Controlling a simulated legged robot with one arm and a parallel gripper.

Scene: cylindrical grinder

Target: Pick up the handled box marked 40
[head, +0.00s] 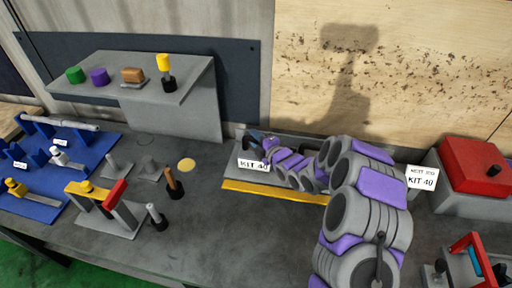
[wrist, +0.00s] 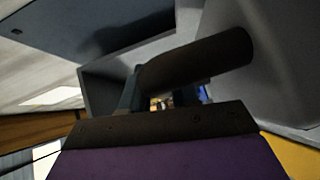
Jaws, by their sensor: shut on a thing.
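The grey handled box (head: 236,175) with a white "KIT 40" label (head: 253,164) is at the middle back of the bench in the head view. My arm reaches over it from the lower right and covers much of it. My gripper (head: 264,143) is at the box's top, near its left end. In the wrist view, the box's dark round handle (wrist: 200,60) runs across just beyond the dark gripper edge, with grey box walls (wrist: 278,50) around it. My gripper is shut on the handle; the fingertips are mostly hidden.
A yellow strip (head: 275,192) runs along the front of the box. A "NEXT GRD KIT 40" sign (head: 421,178) and a red-topped grey unit (head: 475,165) stand at right. A raised shelf (head: 130,75), a fixture (head: 105,208) and blue trays (head: 60,160) are left.

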